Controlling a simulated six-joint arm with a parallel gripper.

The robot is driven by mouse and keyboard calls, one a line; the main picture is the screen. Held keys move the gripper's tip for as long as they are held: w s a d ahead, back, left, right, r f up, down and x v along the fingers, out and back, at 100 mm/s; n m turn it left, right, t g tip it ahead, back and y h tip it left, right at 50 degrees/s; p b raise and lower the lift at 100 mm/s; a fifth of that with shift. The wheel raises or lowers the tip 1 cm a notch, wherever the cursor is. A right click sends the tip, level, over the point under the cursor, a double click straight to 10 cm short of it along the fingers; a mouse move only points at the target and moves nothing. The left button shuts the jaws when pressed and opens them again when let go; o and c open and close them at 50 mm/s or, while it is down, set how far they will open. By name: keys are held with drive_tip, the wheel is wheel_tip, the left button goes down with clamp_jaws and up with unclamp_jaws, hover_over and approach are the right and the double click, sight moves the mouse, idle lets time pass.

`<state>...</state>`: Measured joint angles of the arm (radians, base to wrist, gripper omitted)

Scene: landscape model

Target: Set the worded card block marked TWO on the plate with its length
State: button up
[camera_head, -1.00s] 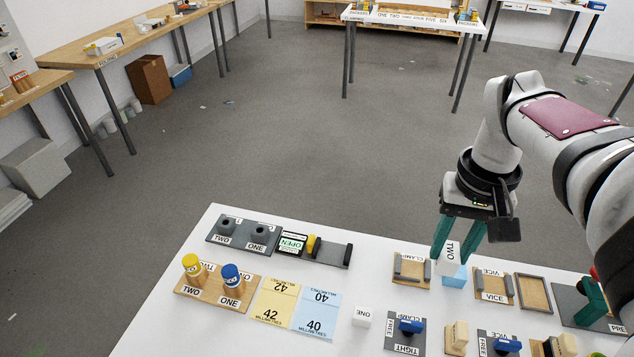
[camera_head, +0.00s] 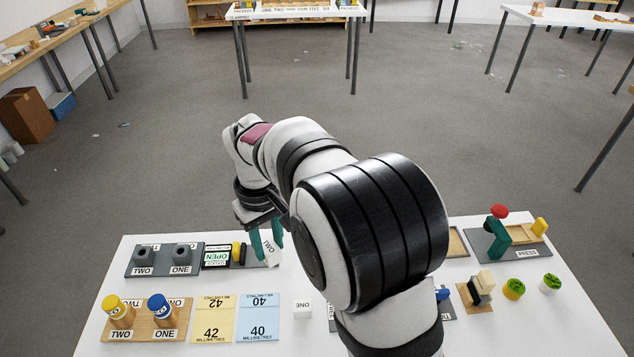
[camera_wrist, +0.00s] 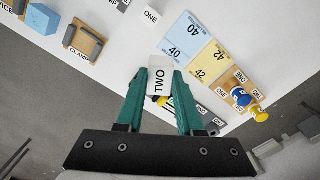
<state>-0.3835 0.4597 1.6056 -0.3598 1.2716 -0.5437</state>
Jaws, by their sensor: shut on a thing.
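My gripper (camera_head: 266,243) has green fingers and is shut on a white card block marked TWO (camera_head: 270,248). It holds the block tilted, above the back of the table, near the right end of the OPEN gauge. The block also shows between the fingertips in the wrist view (camera_wrist: 158,80). A yellow plate marked 42 millimetres (camera_head: 212,321) and a light blue plate marked 40 millimetres (camera_head: 258,316) lie side by side in front, both bare. In the wrist view the blue plate (camera_wrist: 180,40) and yellow plate (camera_wrist: 210,62) lie beyond the block.
A white ONE block (camera_head: 303,309) stands right of the blue plate. A wooden board (camera_head: 145,333) with yellow and blue knobs is at left. Behind it are a grey two-post holder (camera_head: 163,260) and the OPEN gauge (camera_head: 216,257). My arm hides much of the table's middle.

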sight(214, 318)
drive_tip(key=shift+s+a+f+n, duration=0.7)
drive_tip(key=shift+a+f+n, duration=0.2)
drive_tip(key=shift+a+f, duration=1.7)
drive_tip(key=shift+s+a+f+n, duration=0.65)
drive_tip(key=shift+a+f+n, duration=0.25)
drive_tip(key=shift+a+f, duration=1.6)
drive_tip(key=shift+s+a+f+n, duration=0.8)
drive_tip(key=shift+a+f, duration=1.25)
drive_tip(key=shift+f, duration=1.05)
drive_tip(key=shift+w, duration=0.1)
drive_tip(key=o, duration=1.1)
drive_tip(key=shift+c, duration=0.2)
wheel_tip(214, 318, up, 7)
